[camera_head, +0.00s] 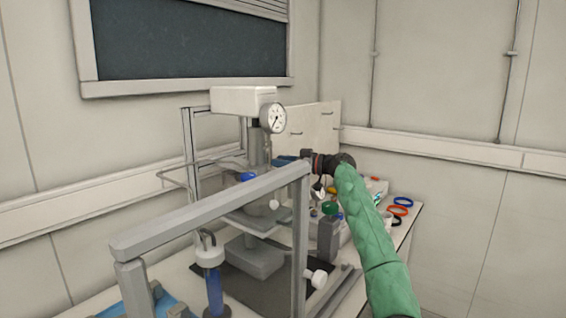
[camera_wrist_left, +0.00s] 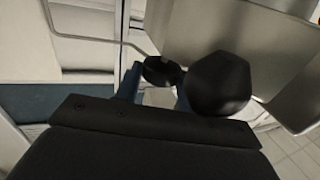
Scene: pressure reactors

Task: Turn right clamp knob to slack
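My left gripper (camera_head: 284,161) reaches in at the upper part of the reactor (camera_head: 258,150), below and right of its pressure gauge (camera_head: 273,117). In the left wrist view its two blue fingers (camera_wrist_left: 155,88) stand apart. A round black knob (camera_wrist_left: 160,70) shows between their tips; whether they press on it cannot be told. A larger black knob (camera_wrist_left: 218,83) sits closer to the camera, just right of the fingers, and hides part of the right one. In the head view I cannot make out these black knobs. Which one is the right clamp knob is not clear. My right gripper is not in view.
A grey frame (camera_head: 210,212) crosses in front of the reactor. A white knob (camera_head: 318,279) sticks out low near its post. A blue-bodied cylinder (camera_head: 213,285) stands at the front left. Coloured rings (camera_head: 401,206) lie on the bench's right end.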

